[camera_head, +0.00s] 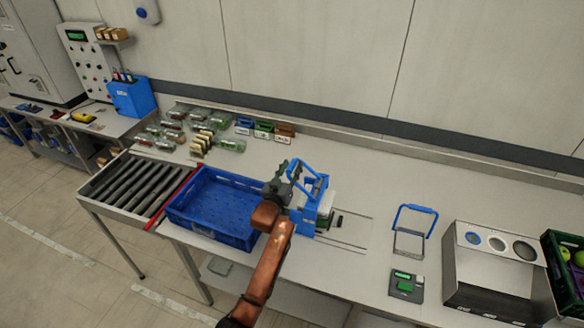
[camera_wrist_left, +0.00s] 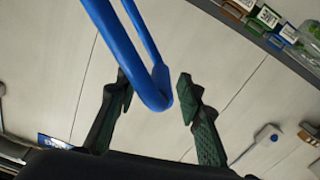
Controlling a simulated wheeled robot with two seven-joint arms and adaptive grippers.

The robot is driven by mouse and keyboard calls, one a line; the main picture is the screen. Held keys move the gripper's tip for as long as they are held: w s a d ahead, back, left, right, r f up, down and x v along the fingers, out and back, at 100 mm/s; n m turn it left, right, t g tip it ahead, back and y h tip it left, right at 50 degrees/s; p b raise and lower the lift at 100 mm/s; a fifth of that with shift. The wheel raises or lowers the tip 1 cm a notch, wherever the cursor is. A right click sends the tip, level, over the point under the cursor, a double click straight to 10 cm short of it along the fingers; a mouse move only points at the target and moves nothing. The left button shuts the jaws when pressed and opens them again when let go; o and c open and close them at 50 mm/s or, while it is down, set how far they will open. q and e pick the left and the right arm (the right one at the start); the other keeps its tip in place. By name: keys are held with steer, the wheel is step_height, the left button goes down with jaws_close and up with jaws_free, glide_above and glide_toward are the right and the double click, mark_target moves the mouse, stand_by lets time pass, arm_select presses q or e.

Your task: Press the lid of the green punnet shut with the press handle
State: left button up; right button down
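The blue press (camera_head: 303,222) stands on the table right of the blue crate. Its blue press handle (camera_head: 318,184) is raised above it. A small dark green patch (camera_head: 325,220) shows low in the press; I cannot tell whether it is the green punnet, and its lid cannot be made out. My left gripper (camera_head: 291,172) is at the handle's upper left side. In the left wrist view, the blue handle bar (camera_wrist_left: 130,55) reaches between the two green-black fingers (camera_wrist_left: 155,88), which stand apart with a gap on each side. My right gripper is not in view.
The blue crate (camera_head: 180,214) sits left of the press, beside the roller conveyor (camera_head: 128,187). Several packed punnets (camera_head: 200,143) lie at the back left. A blue-handled frame (camera_head: 409,240) and a scale (camera_head: 405,288) stand right. The table between press and frame is mostly clear.

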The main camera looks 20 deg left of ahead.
arm_select(q)
steer(key=shift+c, duration=0.6)
jaws_close()
